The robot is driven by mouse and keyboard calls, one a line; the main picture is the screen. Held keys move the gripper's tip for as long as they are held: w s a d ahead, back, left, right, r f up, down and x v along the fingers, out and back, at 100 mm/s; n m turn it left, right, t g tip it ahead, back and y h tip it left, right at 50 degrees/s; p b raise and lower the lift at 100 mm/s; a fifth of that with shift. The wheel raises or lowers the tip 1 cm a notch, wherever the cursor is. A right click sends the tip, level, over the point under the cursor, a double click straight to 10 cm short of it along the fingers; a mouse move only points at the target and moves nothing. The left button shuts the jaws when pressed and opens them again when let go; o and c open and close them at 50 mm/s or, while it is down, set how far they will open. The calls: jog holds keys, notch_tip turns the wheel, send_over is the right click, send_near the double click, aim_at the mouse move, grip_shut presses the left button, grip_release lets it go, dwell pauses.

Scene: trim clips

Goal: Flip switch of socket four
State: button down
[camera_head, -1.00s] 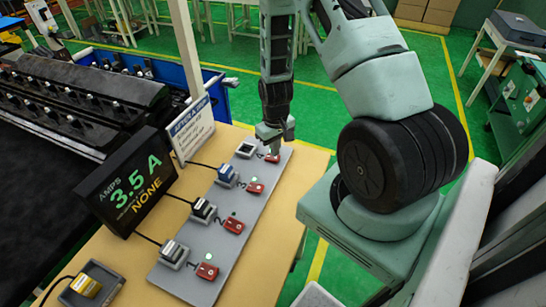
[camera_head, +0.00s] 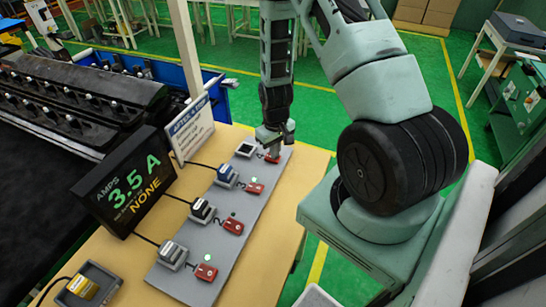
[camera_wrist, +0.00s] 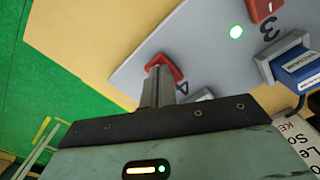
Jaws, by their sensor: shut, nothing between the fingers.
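The red switch of socket four (camera_wrist: 175,68) is at the far end of the grey board (camera_wrist: 200,48), beside the printed number 4. In the head view this switch (camera_head: 272,159) is partly hidden by my gripper (camera_head: 276,150). In the wrist view my gripper (camera_wrist: 158,72) is shut and empty, with its fingertips right at the red switch, overlapping it. I cannot tell whether they press on it. The pale socket four (camera_head: 245,149) has no plug visible. Any lamp by it is hidden.
Red switches (camera_head: 254,188), (camera_head: 233,226) and (camera_head: 206,271) line the board nearer me. Green lamps glow by sockets three and one. A blue plug (camera_head: 227,174) sits in socket three. The display (camera_head: 125,183) reads 3.5 A and NONE. A white sign (camera_head: 191,131) stands left.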

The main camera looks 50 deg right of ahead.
jog(key=shift+r, duration=0.15)
notch_tip(320, 180, up, 7)
jog(key=p, duration=0.5)
dwell(0.6)
